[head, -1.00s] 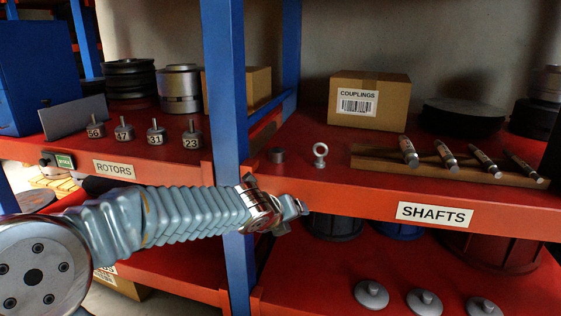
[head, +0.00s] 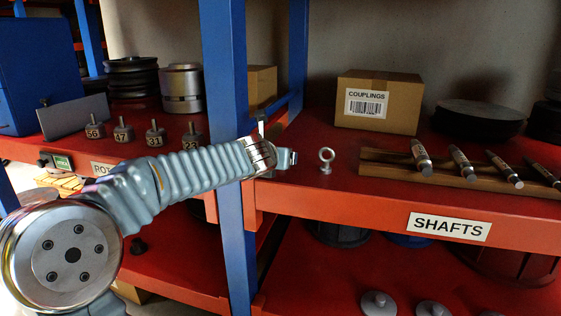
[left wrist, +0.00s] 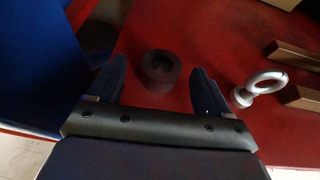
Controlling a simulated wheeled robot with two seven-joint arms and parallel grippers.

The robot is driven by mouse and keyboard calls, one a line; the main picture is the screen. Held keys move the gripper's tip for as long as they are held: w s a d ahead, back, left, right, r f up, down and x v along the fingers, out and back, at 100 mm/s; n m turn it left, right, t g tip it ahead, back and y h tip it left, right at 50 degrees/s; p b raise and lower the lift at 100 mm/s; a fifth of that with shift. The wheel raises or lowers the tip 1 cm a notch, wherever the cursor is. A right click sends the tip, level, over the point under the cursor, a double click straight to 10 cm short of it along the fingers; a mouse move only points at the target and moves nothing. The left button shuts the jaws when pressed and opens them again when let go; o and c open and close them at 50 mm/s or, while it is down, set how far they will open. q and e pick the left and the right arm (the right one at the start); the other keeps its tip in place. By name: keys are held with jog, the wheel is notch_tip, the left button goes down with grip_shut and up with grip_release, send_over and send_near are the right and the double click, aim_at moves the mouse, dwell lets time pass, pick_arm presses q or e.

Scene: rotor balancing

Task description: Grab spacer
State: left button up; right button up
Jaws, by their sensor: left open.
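The spacer (left wrist: 160,70) is a small dark ring standing on the red shelf. In the left wrist view it is just ahead of the fingertips, in line with the gap between them. My left gripper (left wrist: 157,82) is open, with one finger toward each side of the spacer; I cannot tell whether either finger touches it. In the head view my left gripper (head: 289,158) is over the shelf beside the blue post and hides most or all of the spacer. My right gripper is not in view.
An eye bolt (head: 326,160) stands close to the right of the gripper. A blue post (head: 228,120) rises just left. A wooden rack (head: 385,164) with several shafts lies farther right. A couplings box (head: 378,102) stands behind.

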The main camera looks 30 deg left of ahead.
pick_arm(q)
jog(key=x, duration=0.3)
jog(key=shift+w, duration=0.15)
jog(key=c, duration=1.1)
jog(key=shift+c, duration=0.8)
jog(key=shift+r, duration=0.1)
